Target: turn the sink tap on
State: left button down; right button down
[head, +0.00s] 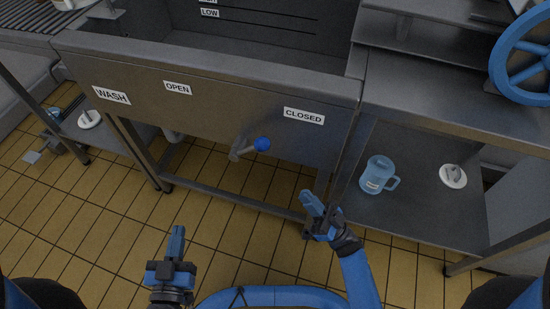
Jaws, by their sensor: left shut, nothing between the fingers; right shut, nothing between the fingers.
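The sink (215,115) is a grey metal basin with labels on its front: WASH (112,95), OPEN (178,88) and CLOSED (304,116). Below the front panel is a tap lever (240,151) with a blue ball knob (262,144). The lever points right, toward the side of the CLOSED label. My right gripper (309,199) is shut and empty, below and right of the knob and apart from it. My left gripper (178,238) is shut and empty, over the tiled floor at lower left of the knob. No spout is clearly seen.
A blue jug (376,174) and a white disc-shaped item (453,175) stand on the lower shelf (420,220) at right. A blue wheel (522,60) is at upper right. Table legs and a low rail (235,196) run under the sink. Tiled floor (110,210) is open at left.

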send_near(253, 148)
jog(key=r, duration=0.1)
jog(key=w+r, duration=0.1)
jog(key=r, duration=0.1)
jog(key=w+a+r, duration=0.1)
jog(key=r, duration=0.1)
jog(key=shift+b, duration=0.35)
dwell(0.4)
